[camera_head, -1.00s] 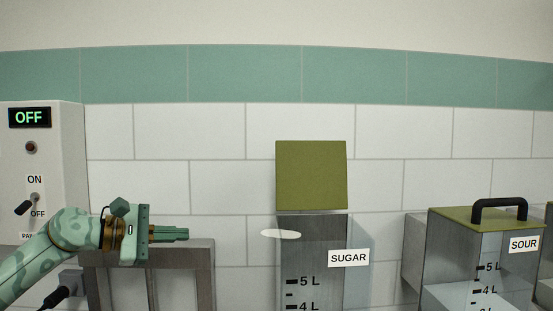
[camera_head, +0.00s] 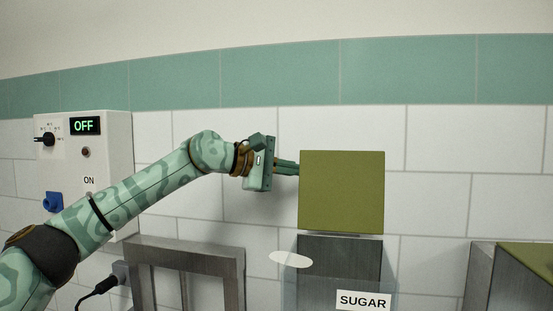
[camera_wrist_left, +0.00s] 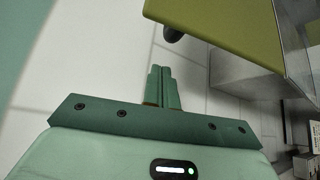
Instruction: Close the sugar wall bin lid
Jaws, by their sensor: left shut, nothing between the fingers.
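The olive-green lid (camera_head: 342,192) of the sugar wall bin stands upright, open, above the clear-fronted bin (camera_head: 340,262) with its SUGAR label. My left gripper (camera_head: 287,167) is shut and empty at the lid's left edge; its fingertips reach that edge in the head view and may pass slightly behind it. In the left wrist view the shut fingers (camera_wrist_left: 163,85) point toward the lid (camera_wrist_left: 230,25), with a visible gap. A dark handle end (camera_wrist_left: 173,34) shows at the lid's wall-facing side. My right gripper is not in view.
A control box (camera_head: 85,155) reading OFF is on the wall at left. A grey metal frame (camera_head: 185,258) stands below my left arm. Another bin (camera_head: 500,275) with a green lid is at right. A white oval (camera_head: 290,259) shows by the sugar bin.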

